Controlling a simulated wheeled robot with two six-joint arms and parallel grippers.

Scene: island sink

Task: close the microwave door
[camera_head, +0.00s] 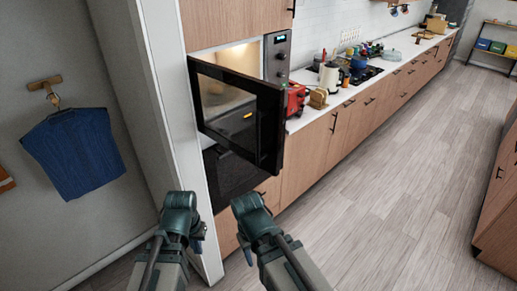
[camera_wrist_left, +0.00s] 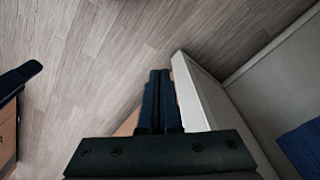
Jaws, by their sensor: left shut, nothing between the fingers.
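The microwave (camera_head: 277,58) is built into the wooden wall cabinets, and light shows in its cavity. Its dark glass door (camera_head: 268,130) stands open, swung out from the left side toward me. The door's free edge is at the right in the head view. My left gripper (camera_wrist_left: 158,100) is shut and empty, its two dark fingers side by side in the left wrist view. In the head view the left wrist is low, in front of and below the door, apart from it.
A white wall panel (camera_head: 165,100) stands close at the left of the microwave. A dark oven (camera_head: 230,172) sits below it. A red appliance (camera_head: 296,98) and other items stand on the counter to the right. The wooden floor (camera_head: 370,200) is clear at the right.

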